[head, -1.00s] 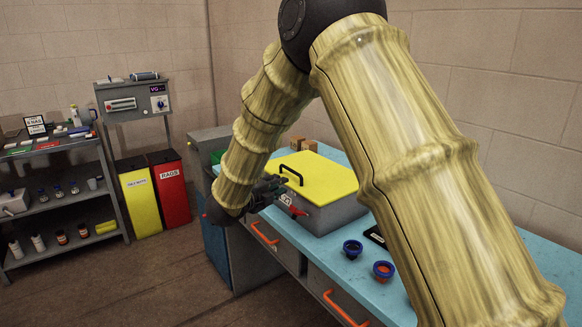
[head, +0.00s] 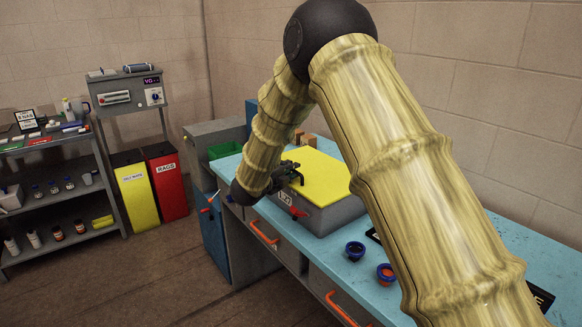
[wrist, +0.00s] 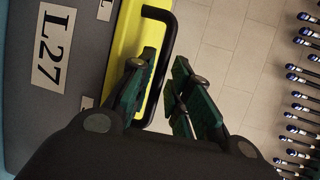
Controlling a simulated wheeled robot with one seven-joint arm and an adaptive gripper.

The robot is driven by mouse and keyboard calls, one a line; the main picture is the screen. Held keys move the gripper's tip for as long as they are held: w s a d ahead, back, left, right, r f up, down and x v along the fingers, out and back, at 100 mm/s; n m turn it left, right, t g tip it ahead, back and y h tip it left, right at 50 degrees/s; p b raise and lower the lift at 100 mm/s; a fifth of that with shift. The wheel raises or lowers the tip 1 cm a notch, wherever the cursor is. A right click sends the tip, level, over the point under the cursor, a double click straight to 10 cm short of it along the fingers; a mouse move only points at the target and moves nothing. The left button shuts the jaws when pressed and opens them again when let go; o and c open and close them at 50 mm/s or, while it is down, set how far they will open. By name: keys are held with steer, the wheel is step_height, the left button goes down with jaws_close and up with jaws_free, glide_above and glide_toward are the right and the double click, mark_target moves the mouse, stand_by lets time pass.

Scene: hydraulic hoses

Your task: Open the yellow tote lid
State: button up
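The grey tote (head: 325,217) stands on the blue bench top with its flat yellow lid (head: 322,176) shut on it. The lid's black bar handle (wrist: 172,45) shows in the wrist view, along the lid's yellow edge. My gripper (head: 292,170) is at the handle's side of the lid in the head view and hides much of the handle. In the wrist view my gripper's green-padded fingers (wrist: 165,62) are apart, with the handle bar running between them. I cannot tell if either finger touches it. A red latch (head: 298,212) is on the tote's front.
Orange drawer handles (head: 264,236) stick out from the bench front.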

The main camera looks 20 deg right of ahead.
steer(key=shift+x, duration=0.75)
steer(key=shift+f, duration=0.1)
jaws_close()
